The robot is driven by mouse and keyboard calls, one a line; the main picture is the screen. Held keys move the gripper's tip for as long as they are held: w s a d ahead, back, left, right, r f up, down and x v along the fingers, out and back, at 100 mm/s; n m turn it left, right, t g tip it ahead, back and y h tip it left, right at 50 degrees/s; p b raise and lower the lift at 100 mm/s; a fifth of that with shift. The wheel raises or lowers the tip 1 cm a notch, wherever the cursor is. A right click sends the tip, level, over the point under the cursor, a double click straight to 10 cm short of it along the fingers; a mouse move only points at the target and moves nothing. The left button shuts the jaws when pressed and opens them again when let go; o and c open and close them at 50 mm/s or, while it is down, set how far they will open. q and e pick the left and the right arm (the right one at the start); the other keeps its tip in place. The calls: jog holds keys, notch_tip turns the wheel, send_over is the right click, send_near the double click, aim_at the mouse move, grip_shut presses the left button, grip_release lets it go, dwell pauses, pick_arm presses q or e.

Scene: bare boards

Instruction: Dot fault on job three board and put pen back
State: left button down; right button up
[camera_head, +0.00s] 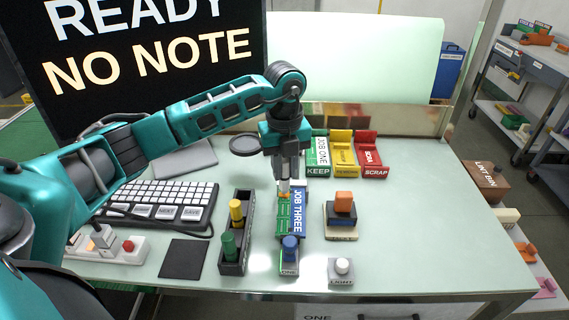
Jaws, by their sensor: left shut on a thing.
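The job three board (298,222) lies on the table with a green face and a blue strip lettered JOB THREE. My left gripper (285,188) points down over its far end. It is shut on a slim thing, seemingly the pen (284,194), with only a little pale and orange showing below the fingers. Whether its tip touches the board I cannot tell. The dark pen rack (246,262) stands left of the board, holding a yellow pen (236,211) and a green pen (229,246). Any fault mark is too small or hidden. My right gripper is out of view.
A blue-knobbed block (290,250) is at the board's near end. An orange-topped block (343,204) and LIGHT button (341,269) are right. Green KEEP (318,170), yellow (345,168) and red SCRAP (372,170) trays stand behind. A keyboard (160,201) is left. The table's right side is clear.

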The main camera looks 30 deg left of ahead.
aim_at(284, 160)
pick_arm(q)
jog(key=shift+f+b, duration=0.3)
jog(key=shift+f, duration=0.15)
dwell(1.0)
jog(key=shift+f, duration=0.1)
dwell(0.9)
notch_tip(284, 160, up, 3)
jog(key=shift+f+p, duration=0.1)
jog(key=shift+p, duration=1.15)
jog(key=shift+r, duration=2.15)
jog(key=shift+a, duration=0.1)
